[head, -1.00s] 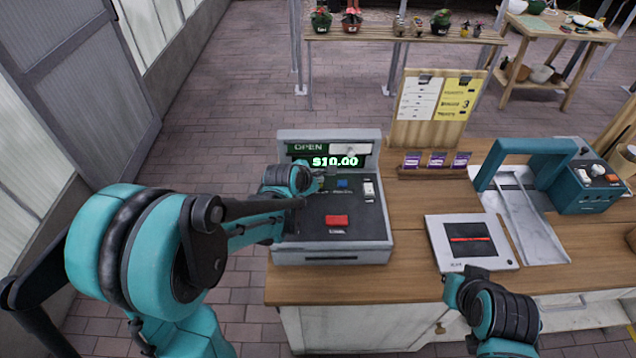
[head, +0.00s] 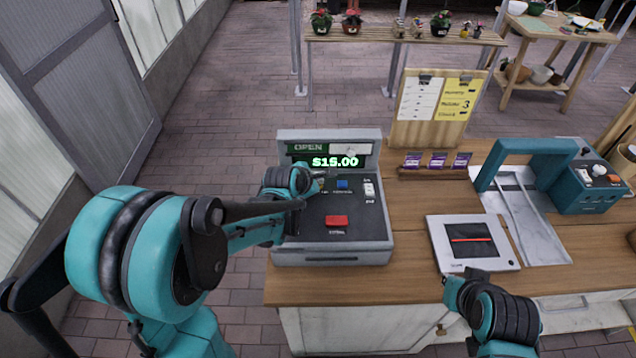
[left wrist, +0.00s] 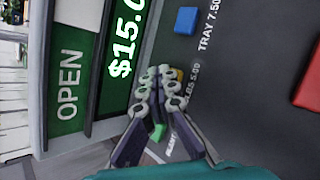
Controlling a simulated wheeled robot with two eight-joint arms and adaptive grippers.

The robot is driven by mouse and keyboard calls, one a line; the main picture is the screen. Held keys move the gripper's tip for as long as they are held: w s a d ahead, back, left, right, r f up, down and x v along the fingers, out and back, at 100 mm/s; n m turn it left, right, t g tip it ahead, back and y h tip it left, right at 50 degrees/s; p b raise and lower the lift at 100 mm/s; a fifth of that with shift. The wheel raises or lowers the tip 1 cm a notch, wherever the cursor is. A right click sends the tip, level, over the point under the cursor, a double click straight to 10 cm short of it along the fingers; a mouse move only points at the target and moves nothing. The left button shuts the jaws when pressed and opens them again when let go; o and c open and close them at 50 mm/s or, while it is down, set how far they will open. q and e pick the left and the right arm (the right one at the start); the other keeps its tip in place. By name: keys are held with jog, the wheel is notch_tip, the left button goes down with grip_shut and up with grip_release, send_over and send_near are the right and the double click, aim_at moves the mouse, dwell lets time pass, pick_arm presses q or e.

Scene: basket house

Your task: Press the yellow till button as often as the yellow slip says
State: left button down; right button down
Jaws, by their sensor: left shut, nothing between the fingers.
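The grey till (head: 333,252) stands on the wooden counter; its display (head: 335,162) reads $15.00. The yellow slip (head: 458,99) on the upright board shows a 3. My left gripper (head: 321,182) is shut and empty, low over the till keys. In the left wrist view its fingertips (left wrist: 166,75) are at the yellow button (left wrist: 180,74), which they partly cover; I cannot tell whether they touch it. The label beside it ends in 5.00. My right gripper (head: 456,288) is by the counter's front edge, its fingers not clear.
A blue button (left wrist: 186,20) and a red button (head: 336,221) are near the yellow one. A green button (left wrist: 158,131) shows between my left fingers. A white pad (head: 437,240) and a teal arched device (head: 530,148) stand to the right on the counter.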

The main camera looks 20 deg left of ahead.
pick_arm(q)
jog(key=shift+r+p, duration=0.6)
jog(key=shift+r, duration=0.25)
notch_tip(320, 180, up, 5)
jog(key=p, duration=0.4)
jog(key=shift+r, duration=0.1)
dwell(0.5)
jog(key=shift+s, duration=0.2)
jog(key=s+m+b, duration=0.2)
jog(key=s+m, duration=0.2)
jog(key=s+f+m+b, duration=0.1)
jog(key=s+m+b, duration=0.1)
jog(key=s+m, duration=0.3)
jog(key=s+m+g+b, duration=0.1)
jog(key=s+m+b, duration=0.2)
jog(key=s+m, duration=0.1)
jog(key=shift+s+d+f+m+y, duration=0.25)
jog(key=shift+s+f+m+y, duration=0.05)
jog(key=shift+s+f+m, duration=0.1)
jog(key=s+f+m+g+b, duration=0.1)
jog(key=s+f+m+b, duration=0.3)
jog(key=s+m, duration=0.6)
jog(key=shift+s+a+f+m+y, duration=0.35)
jog(key=shift+f+m, duration=0.15)
jog(key=shift+m, duration=0.2)
